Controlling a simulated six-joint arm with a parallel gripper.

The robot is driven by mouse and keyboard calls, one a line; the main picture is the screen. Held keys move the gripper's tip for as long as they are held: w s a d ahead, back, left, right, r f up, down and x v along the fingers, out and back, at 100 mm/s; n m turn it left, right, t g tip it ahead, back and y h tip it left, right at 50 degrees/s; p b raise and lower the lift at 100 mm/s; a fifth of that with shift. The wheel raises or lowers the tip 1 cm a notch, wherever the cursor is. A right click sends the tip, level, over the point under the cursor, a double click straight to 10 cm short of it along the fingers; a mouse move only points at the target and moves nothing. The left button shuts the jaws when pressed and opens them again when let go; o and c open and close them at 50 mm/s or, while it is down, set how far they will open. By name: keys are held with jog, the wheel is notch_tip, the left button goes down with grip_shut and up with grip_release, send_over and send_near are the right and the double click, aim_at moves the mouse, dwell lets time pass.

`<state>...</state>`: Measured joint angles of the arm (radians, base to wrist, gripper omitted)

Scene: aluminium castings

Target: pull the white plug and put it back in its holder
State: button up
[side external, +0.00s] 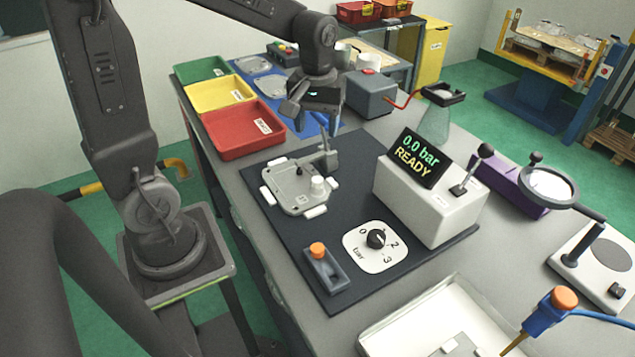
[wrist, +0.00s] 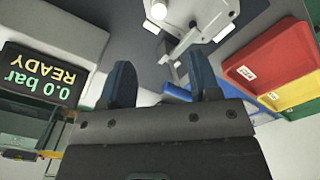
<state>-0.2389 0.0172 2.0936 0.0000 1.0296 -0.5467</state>
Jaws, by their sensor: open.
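The casting (side external: 297,190) is a light grey plate part lying on the dark mat, held among white blocks. A white plug (side external: 318,186) stands upright at its front right side. In the wrist view the casting (wrist: 188,22) is at the top, with a round white piece (wrist: 158,11) that looks like the plug. My gripper (side external: 331,125) is behind and above the casting, apart from the plug. Its two dark blue fingers show spread and empty in the wrist view (wrist: 161,75).
The white control box (side external: 430,205) with a lever and a display (side external: 418,158) reading "0.0 bar READY" stands right of the casting. A pressure dial (side external: 376,240) lies in front. Red (side external: 243,128), yellow (side external: 218,94) and green trays line the left edge. A clamp post (side external: 328,155) rises behind the casting.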

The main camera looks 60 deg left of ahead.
aim_at(317, 179)
notch_tip(317, 179, down, 14)
jog(key=shift+r, duration=0.2)
dwell(0.4)
jog(key=shift+c, duration=0.5)
jog(key=c, duration=0.9)
